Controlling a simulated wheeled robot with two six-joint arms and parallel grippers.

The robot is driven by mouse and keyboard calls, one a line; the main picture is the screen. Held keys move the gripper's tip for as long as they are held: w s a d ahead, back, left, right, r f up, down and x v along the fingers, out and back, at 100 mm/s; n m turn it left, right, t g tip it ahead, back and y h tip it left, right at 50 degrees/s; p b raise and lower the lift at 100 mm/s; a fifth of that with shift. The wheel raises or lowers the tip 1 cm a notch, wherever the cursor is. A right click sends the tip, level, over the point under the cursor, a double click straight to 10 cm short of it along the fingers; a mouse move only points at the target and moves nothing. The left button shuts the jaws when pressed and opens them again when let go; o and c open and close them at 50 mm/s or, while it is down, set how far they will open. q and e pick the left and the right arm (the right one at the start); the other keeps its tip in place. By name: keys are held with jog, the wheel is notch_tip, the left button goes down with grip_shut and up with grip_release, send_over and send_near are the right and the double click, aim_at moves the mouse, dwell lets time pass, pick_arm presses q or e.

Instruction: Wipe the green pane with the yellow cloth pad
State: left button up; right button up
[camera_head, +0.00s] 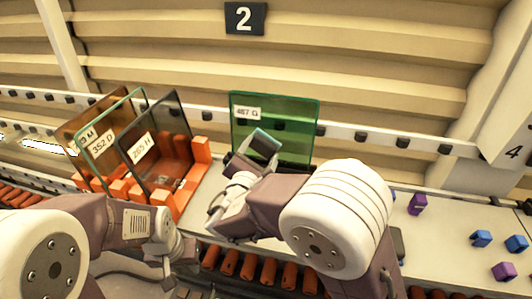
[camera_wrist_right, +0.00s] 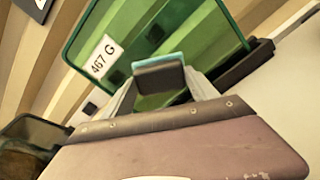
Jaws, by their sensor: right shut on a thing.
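No yellow shows on this pad, and no yellow cloth is seen elsewhere. I cannot tell whether the pad touches the glass. My left gripper (camera_head: 172,248) is low at the front left, clear of the pane; its fingers are too unclear to read.
Blue and purple blocks (camera_head: 481,238) lie on the white bench (camera_head: 440,240) at the right. Orange rollers (camera_head: 250,266) run along the front.

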aim_at(252, 148)
jog(key=shift+w+a, duration=0.25)
jog(key=shift+a, duration=0.45)
jog(key=shift+w+a, duration=0.2)
jog(key=shift+a, duration=0.5)
jog(key=shift+s, duration=0.15)
jog(key=shift+s+a, duration=0.1)
jog(key=shift+s, duration=0.2)
jog(key=shift+v, duration=2.55)
jog(key=v, duration=0.3)
